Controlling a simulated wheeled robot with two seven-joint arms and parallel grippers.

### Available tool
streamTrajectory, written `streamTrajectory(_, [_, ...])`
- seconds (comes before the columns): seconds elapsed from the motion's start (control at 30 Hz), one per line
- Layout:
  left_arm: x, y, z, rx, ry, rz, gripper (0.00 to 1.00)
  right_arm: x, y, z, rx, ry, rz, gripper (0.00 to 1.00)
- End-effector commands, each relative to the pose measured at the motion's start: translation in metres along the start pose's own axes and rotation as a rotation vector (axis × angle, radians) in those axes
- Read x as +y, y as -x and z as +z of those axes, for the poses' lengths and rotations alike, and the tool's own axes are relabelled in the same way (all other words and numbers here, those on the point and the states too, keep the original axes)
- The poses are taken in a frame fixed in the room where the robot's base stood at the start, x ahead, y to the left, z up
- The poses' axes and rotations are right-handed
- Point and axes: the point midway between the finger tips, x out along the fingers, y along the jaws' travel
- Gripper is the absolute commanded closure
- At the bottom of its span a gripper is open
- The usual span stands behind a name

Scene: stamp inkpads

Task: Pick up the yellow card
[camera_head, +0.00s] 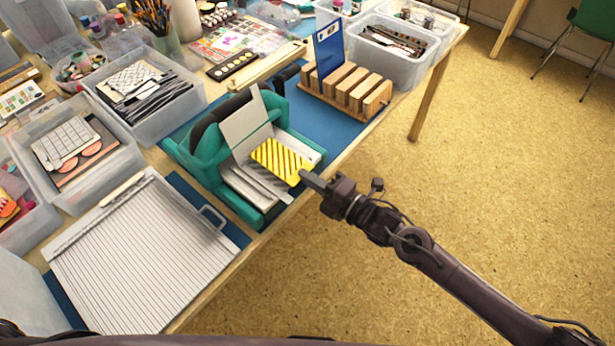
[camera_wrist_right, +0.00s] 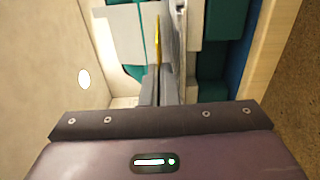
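The yellow card (camera_head: 280,160) has dark diagonal stripes. It lies over a stack of grey and white cards in a teal holder (camera_head: 199,166) near the table's front edge. My right gripper (camera_head: 309,180) is at the card's near right corner. In the right wrist view, the card shows as a thin yellow edge (camera_wrist_right: 157,38) in line with the close-set fingers (camera_wrist_right: 158,88), which appear shut on it. The exact contact is small and partly hidden. My left gripper is not in view.
A wooden slotted rack (camera_head: 348,87) holding a blue card (camera_head: 328,48) stands behind the holder. A ridged white board (camera_head: 140,255) lies to the left. Clear bins (camera_head: 150,95) crowd the table's left and back. Open floor (camera_head: 480,180) is on the right.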

Motion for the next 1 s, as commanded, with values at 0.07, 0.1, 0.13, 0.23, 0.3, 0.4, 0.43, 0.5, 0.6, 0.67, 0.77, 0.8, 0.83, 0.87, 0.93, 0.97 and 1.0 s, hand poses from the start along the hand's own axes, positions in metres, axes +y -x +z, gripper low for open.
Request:
streamTrajectory(0.07, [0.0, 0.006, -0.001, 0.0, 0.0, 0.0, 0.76, 0.007, 0.0, 0.0, 0.0, 0.0, -0.001, 1.0])
streamTrajectory(0.1, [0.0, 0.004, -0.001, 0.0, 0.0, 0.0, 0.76, 0.005, 0.0, 0.0, 0.0, 0.0, -0.001, 1.0])
streamTrajectory(0.13, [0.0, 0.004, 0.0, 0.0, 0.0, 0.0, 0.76, 0.004, 0.0, 0.0, 0.0, 0.0, -0.001, 1.0])
streamTrajectory(0.23, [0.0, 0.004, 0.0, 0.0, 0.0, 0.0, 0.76, 0.004, 0.0, 0.0, 0.0, 0.0, -0.001, 1.0])
streamTrajectory(0.3, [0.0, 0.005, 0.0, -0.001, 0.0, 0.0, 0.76, 0.005, 0.002, 0.0, -0.001, 0.0, -0.002, 1.0])
streamTrajectory(0.4, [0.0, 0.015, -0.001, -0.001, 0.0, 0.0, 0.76, 0.011, 0.011, 0.001, -0.002, 0.0, -0.004, 1.0])
streamTrajectory(0.43, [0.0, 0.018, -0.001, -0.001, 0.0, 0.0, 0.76, 0.013, 0.016, 0.001, -0.002, 0.0, -0.004, 1.0])
streamTrajectory(0.5, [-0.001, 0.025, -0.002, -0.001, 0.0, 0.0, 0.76, 0.017, 0.026, 0.0, -0.001, 0.0, -0.004, 1.0])
streamTrajectory(0.6, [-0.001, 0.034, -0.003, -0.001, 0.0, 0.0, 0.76, 0.022, 0.041, 0.0, -0.001, -0.001, -0.005, 1.0])
streamTrajectory(0.67, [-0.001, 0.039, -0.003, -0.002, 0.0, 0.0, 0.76, 0.025, 0.049, 0.0, -0.001, 0.0, -0.004, 1.0])
streamTrajectory(0.77, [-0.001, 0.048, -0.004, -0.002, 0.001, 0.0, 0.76, 0.03, 0.063, 0.0, -0.001, 0.0, -0.004, 1.0])
streamTrajectory(0.8, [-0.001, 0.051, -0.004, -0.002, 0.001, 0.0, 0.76, 0.032, 0.069, 0.0, -0.002, -0.001, -0.005, 1.0])
streamTrajectory(0.83, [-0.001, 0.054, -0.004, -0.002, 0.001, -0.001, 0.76, 0.034, 0.073, 0.0, -0.002, -0.001, -0.005, 1.0])
streamTrajectory(0.87, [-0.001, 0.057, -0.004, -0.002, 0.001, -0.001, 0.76, 0.035, 0.077, 0.0, -0.001, -0.001, -0.004, 1.0])
streamTrajectory(0.93, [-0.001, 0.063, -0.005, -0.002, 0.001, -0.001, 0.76, 0.039, 0.087, 0.0, 0.0, -0.001, -0.005, 1.0])
streamTrajectory(0.97, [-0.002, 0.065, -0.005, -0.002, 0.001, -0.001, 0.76, 0.04, 0.091, 0.0, 0.0, -0.002, -0.005, 1.0])
streamTrajectory(1.0, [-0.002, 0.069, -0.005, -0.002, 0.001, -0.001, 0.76, 0.042, 0.097, 0.0, -0.001, -0.002, -0.004, 1.0])
